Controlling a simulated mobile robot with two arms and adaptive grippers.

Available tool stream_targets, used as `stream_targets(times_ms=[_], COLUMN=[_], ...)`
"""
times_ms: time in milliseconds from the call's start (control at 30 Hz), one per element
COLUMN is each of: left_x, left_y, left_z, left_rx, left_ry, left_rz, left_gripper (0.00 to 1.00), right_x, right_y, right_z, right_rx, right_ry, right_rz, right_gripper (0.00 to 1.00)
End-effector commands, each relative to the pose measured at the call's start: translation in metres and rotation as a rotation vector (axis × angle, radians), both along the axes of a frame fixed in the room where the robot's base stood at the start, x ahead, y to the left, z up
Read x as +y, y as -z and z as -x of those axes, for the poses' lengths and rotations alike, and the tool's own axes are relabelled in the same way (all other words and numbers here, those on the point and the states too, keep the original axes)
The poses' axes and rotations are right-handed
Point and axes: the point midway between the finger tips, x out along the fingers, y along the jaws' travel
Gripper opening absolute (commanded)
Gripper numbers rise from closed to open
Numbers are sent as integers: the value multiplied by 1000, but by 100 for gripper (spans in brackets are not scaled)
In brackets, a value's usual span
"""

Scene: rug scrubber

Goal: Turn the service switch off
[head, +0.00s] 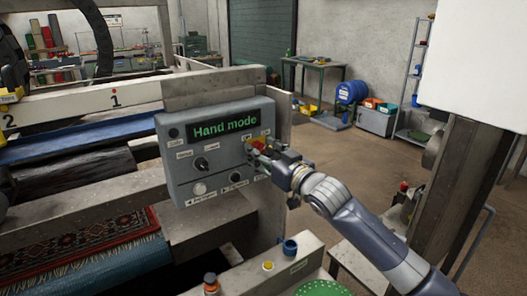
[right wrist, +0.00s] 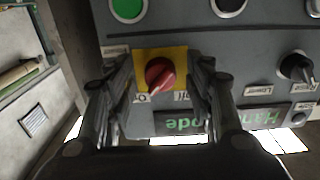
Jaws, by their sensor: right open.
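The service switch is a red rotary knob (right wrist: 160,73) on a yellow plate (right wrist: 178,55), seen upside down in the right wrist view. Its handle slants toward the label at lower left, which looks like "On"; the label on the other side looks like "Off". My right gripper (right wrist: 165,78) is open, with one finger on each side of the knob; contact is not clear. In the head view, my right gripper (head: 259,152) is at the right end of the grey control panel (head: 218,150) and partly hides the switch. My left gripper is not in view.
The panel's display (head: 222,126) reads "Hand mode" in green. A black selector (head: 200,164) and several round buttons sit left of and below the switch. A grey post (head: 485,170) stands right of my right arm. Open floor lies behind.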

Motion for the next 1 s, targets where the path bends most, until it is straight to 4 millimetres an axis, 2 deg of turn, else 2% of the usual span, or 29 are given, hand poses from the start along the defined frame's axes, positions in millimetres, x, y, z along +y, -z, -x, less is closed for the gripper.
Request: stream_targets(times_ms=[133, 167, 333, 733, 1000], left_x=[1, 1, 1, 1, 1], left_y=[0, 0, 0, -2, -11], left_z=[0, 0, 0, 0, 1], left_rx=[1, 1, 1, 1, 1], left_ry=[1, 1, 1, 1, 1], left_rz=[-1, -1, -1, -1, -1], left_gripper=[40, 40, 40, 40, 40], right_x=[0, 0, 0, 0, 0], right_y=[0, 0, 0, -1, -2], right_z=[0, 0, 0, 0, 0], right_rx=[0, 0, 0, -21, -111], right_ry=[0, 0, 0, 0, 0], right_rz=[0, 0, 0, 33, 168], right_gripper=[49, 44, 5, 4, 4])
